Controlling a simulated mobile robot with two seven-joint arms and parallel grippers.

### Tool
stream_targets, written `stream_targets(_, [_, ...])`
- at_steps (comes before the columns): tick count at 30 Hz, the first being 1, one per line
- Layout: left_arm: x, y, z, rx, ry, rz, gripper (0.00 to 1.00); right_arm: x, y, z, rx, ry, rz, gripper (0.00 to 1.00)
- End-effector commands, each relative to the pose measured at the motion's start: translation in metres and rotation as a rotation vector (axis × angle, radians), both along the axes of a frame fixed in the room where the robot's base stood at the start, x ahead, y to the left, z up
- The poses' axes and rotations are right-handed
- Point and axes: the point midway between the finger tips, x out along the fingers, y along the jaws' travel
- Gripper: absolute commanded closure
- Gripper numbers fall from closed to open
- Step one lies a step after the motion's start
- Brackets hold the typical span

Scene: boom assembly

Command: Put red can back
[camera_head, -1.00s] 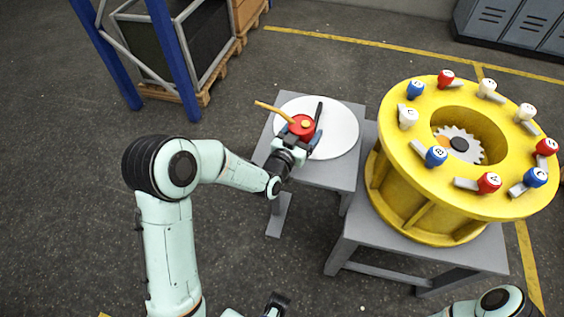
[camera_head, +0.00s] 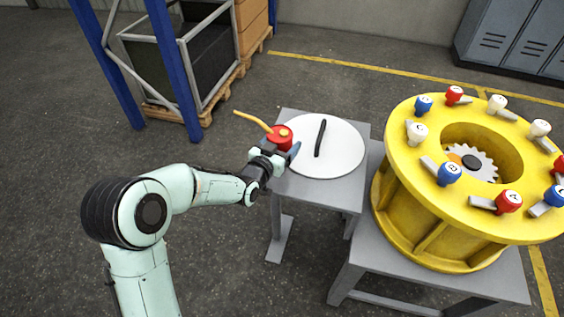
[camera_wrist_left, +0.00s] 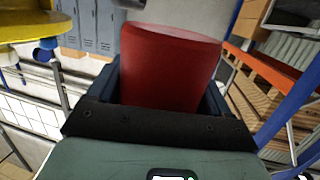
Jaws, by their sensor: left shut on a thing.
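The red can (camera_head: 281,138) has a yellow spout sticking out to the upper left. My left gripper (camera_head: 277,149) is shut on it and holds it at the left edge of the white round disc (camera_head: 340,150). In the left wrist view the can (camera_wrist_left: 168,68) fills the space between the fingers (camera_wrist_left: 160,100) and looks slightly tilted. I cannot tell whether the can touches anything below it. My right gripper is not in view.
A black stick-like object (camera_head: 320,138) lies on the disc, on a small grey table (camera_head: 320,194). To the right a yellow ring-shaped fixture (camera_head: 400,200) carries several red, white and blue knobs. A blue rack post (camera_head: 172,70) and crates stand at the back left.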

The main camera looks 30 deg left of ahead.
Motion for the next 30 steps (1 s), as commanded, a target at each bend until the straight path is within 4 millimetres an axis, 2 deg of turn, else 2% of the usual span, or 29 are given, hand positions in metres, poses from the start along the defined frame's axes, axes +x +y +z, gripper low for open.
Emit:
stream_targets(1, [0.0, 0.0, -0.012, 0.0, 0.001, 0.0, 0.94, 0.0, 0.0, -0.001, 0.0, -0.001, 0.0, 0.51])
stream_targets(3, [0.0, 0.0, -0.021, 0.0, 0.0, 0.0, 0.94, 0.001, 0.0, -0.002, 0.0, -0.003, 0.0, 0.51])
stream_targets(10, [0.0, 0.0, -0.037, 0.001, -0.002, 0.0, 0.94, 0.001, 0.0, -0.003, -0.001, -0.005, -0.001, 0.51])
stream_targets(17, [0.0, 0.0, -0.07, 0.001, -0.002, 0.001, 0.94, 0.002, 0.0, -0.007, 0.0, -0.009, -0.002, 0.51])
stream_targets(29, [0.0, 0.0, -0.075, 0.001, -0.004, 0.0, 0.94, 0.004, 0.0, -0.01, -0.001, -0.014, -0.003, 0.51])
stream_targets(30, [0.0, 0.0, -0.075, 0.001, -0.002, 0.0, 0.11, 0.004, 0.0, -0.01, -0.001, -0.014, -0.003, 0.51])
